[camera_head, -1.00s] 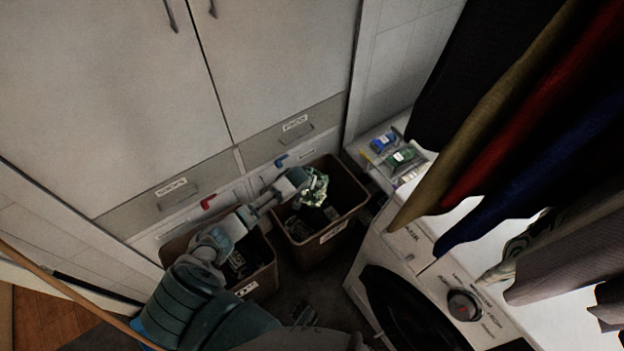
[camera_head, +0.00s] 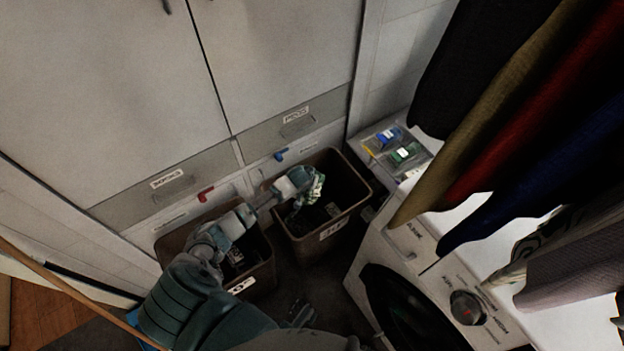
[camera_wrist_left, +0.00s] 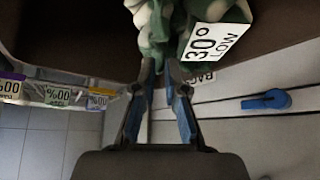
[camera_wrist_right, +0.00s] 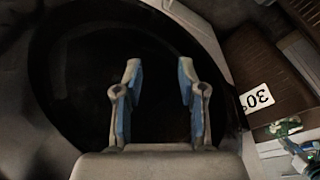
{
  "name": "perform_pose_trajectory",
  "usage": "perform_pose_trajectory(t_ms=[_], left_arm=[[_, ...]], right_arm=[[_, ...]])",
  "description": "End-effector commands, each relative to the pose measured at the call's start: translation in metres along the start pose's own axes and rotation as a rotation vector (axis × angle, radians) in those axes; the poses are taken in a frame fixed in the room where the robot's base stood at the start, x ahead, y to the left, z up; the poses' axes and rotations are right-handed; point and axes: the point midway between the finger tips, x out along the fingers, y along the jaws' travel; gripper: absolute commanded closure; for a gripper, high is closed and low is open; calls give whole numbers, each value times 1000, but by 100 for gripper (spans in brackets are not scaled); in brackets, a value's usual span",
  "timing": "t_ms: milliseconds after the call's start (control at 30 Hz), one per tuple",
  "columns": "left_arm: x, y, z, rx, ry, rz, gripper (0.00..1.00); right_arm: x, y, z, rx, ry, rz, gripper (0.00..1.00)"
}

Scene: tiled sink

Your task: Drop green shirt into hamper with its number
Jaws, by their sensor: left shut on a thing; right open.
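My left gripper (camera_head: 299,188) is shut on the green shirt (camera_head: 317,189), a small crumpled green-and-white bundle. It holds the shirt over the opening of the right brown hamper (camera_head: 361,203), toward its left side. In the left wrist view the shirt (camera_wrist_left: 165,22) hangs at the fingertips, with a white tag (camera_wrist_left: 216,40) reading "30° LOW". The right wrist view shows a brown hamper (camera_wrist_right: 262,62) with a label (camera_wrist_right: 257,98) that reads "30°". The left hamper (camera_head: 262,272) also bears a label (camera_head: 241,285), too small to read. My right gripper (camera_wrist_right: 160,75) is open and empty.
A washing machine (camera_head: 400,258) stands at the right, its dark round door facing my right gripper. Dark, olive, red and blue clothes (camera_head: 520,120) hang above it. White cabinets (camera_head: 100,90) with drawers stand behind the hampers. Small coloured packs (camera_head: 398,147) lie at the back.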

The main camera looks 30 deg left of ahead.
Motion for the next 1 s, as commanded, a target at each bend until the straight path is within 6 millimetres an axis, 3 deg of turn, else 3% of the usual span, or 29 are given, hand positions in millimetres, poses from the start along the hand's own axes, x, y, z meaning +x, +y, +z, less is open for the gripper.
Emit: perform_pose_trajectory(t_ms=[33,67,167,567,667,1000], left_arm=[[-1,0,-2,0,3,-1,100],[-1,0,-2,0,3,0,84],[0,-1,-1,-1,2,0,60],[-6,-1,0,0,1,2,60],[-20,-1,0,2,1,2,60],[-93,0,0,2,2,0,60]], right_arm=[[0,0,0,-1,-3,3,60],[1,0,0,-1,-3,2,60],[1,-1,0,-1,-3,2,60],[0,-1,-1,1,0,1,60],[0,-1,0,0,0,1,60],[0,0,0,0,-1,1,60]])
